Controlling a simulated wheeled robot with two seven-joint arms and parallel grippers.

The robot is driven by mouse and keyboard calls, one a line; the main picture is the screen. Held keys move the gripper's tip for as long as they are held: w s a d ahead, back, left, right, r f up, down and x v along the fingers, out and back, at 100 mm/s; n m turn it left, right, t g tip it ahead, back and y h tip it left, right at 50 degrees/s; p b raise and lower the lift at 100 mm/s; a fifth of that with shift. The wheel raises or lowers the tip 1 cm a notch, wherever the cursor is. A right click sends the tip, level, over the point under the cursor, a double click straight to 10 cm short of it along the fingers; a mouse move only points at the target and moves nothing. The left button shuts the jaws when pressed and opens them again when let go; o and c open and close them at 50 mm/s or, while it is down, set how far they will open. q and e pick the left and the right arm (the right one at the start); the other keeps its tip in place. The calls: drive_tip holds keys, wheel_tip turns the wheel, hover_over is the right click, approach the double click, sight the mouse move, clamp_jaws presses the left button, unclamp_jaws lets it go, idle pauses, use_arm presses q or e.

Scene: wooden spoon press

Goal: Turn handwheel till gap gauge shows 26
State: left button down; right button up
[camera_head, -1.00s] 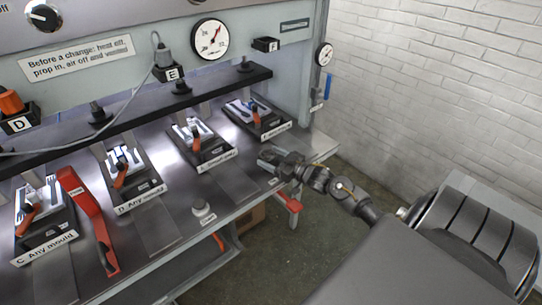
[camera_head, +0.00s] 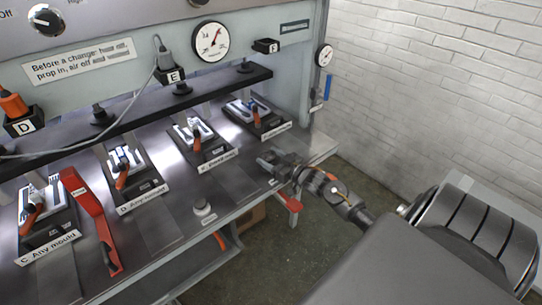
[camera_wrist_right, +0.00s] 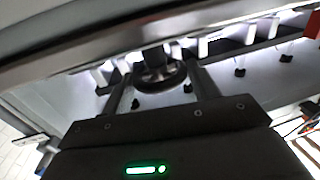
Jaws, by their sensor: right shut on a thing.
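My right gripper (camera_head: 270,161) is at the front right edge of the press table in the head view. In the right wrist view its fingers (camera_wrist_right: 163,88) stand on either side of a dark round handwheel (camera_wrist_right: 158,76), and the gripper is shut on it. In the head view I cannot make out the handwheel at the gripper. A large round white dial (camera_head: 211,41) on the press front has its needle pointing up and slightly right. A smaller dial (camera_head: 325,57) is on the right side post. I cannot read the numbers or tell which is the gap gauge. My left gripper is out of view.
Several moulds with orange-handled clamps stand in a row on the press table (camera_head: 165,221). A red bar (camera_head: 90,215) lies between two moulds. A white button (camera_head: 204,208) is near the front edge. A red handle (camera_head: 290,203) is below my right gripper. A brick wall is at right.

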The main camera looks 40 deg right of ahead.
drive_tip(key=shift+a+r+m+h+p, duration=0.1)
drive_tip(key=shift+m+h+p, duration=0.3)
drive_tip(key=shift+h, duration=0.2)
drive_tip(key=shift+a+r+m+h+p, duration=0.1)
drive_tip(key=shift+m+h+p, duration=0.25)
drive_tip(key=shift+h, duration=0.25)
drive_tip(key=m+h, duration=0.1)
drive_tip(key=h, duration=0.1)
drive_tip(key=shift+a+f+m+h+p, duration=0.1)
drive_tip(key=shift+m+h+p, duration=0.2)
drive_tip(key=shift+m+p, duration=0.1)
drive_tip(key=m+h, duration=0.2)
drive_tip(key=h, duration=0.1)
drive_tip(key=shift+a+f+g+p, duration=0.1)
drive_tip(key=shift+g+p, duration=0.2)
drive_tip(key=shift+m+g+h, duration=0.4)
drive_tip(key=shift+m+h, duration=0.35)
drive_tip(key=shift+h, duration=0.45)
drive_tip(key=o, duration=0.7)
